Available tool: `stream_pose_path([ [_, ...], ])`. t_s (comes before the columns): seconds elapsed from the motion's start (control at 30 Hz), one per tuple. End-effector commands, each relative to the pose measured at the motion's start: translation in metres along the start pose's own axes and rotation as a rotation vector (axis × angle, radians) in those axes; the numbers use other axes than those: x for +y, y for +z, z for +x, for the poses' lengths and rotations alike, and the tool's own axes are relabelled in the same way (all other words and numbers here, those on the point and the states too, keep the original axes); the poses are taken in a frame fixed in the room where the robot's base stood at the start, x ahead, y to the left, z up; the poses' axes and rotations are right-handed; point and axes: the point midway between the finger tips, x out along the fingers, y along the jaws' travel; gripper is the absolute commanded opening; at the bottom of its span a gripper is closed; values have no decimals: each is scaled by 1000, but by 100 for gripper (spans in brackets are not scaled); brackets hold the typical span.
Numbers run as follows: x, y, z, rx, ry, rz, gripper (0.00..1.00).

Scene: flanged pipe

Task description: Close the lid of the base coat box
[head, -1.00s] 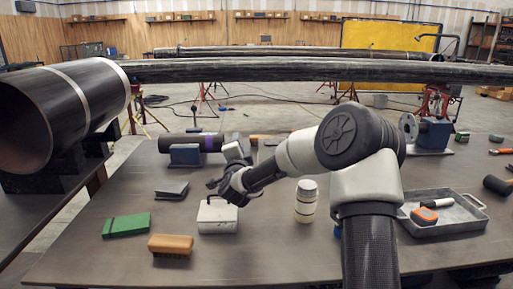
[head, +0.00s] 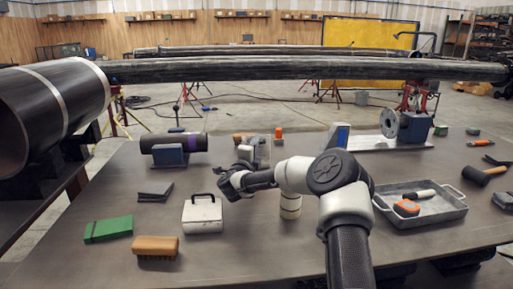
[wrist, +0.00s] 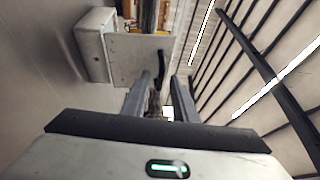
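The base coat box appears to be the small white box (head: 203,222) with a black handle, standing on the table in the head view. In the wrist view its pale body (wrist: 92,45) is at the upper left. A flat pale lid panel (wrist: 133,58) with a black handle stands out from the body, so the lid looks raised. Its exact angle is hard to tell. My gripper (head: 226,190) is just right of the box's upper part, apart from it. In the wrist view my gripper's fingers (wrist: 158,100) are spread, with nothing clearly held between them.
A green box (head: 108,229) and a brown brush (head: 156,246) lie left and in front. A grey tray (head: 445,208) with tools is at the right. A dark pipe piece (head: 160,142) rests on a blue support behind.

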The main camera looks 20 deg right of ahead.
Motion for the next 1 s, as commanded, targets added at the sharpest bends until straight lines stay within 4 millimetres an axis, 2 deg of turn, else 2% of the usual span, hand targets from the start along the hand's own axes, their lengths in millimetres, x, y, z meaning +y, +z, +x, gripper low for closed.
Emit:
stream_pose_path([
  [0.23,0,0,1,-1,-1,0,24],
  [0.37,0,0,1,0,-1,0,2],
  [0.4,0,0,1,0,-1,0,0],
  [1.0,-1,0,1,0,-1,0,0],
])
